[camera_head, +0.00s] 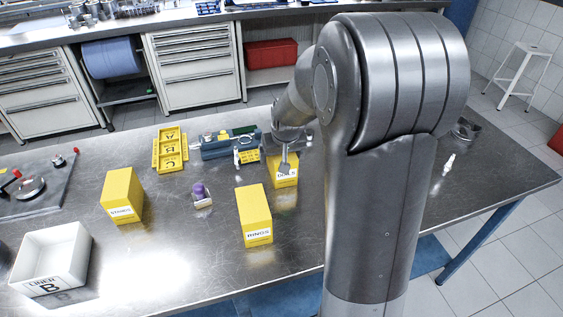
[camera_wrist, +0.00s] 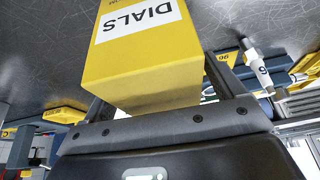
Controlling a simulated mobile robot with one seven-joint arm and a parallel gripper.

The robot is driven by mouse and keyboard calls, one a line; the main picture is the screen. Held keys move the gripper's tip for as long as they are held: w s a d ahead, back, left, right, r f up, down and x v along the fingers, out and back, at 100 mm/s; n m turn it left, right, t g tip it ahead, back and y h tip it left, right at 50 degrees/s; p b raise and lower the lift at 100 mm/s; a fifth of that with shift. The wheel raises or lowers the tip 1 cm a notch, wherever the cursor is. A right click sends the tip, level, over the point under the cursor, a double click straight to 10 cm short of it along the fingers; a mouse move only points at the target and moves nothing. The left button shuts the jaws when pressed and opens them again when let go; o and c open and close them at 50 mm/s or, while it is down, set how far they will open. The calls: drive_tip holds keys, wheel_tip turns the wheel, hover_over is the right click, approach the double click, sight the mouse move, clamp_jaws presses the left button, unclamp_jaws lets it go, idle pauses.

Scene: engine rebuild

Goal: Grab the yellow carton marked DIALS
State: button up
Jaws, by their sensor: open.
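The yellow carton marked DIALS (camera_head: 272,168) stands on the steel table, partly hidden behind my gripper (camera_head: 285,160) in the head view. My gripper (camera_wrist: 157,88) is open, with one finger on each side of the carton. I cannot tell whether either finger touches it.
A yellow RINGS carton (camera_head: 254,213) stands in front, and another yellow carton (camera_head: 123,196) to the left. A blue-grey caddy (camera_head: 216,150) and yellow lettered tray (camera_head: 157,153) lie behind. A purple-capped bottle (camera_head: 200,195) and white LINER B bin (camera_head: 75,241) are also on the table.

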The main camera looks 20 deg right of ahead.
drive_tip(key=c, duration=1.2)
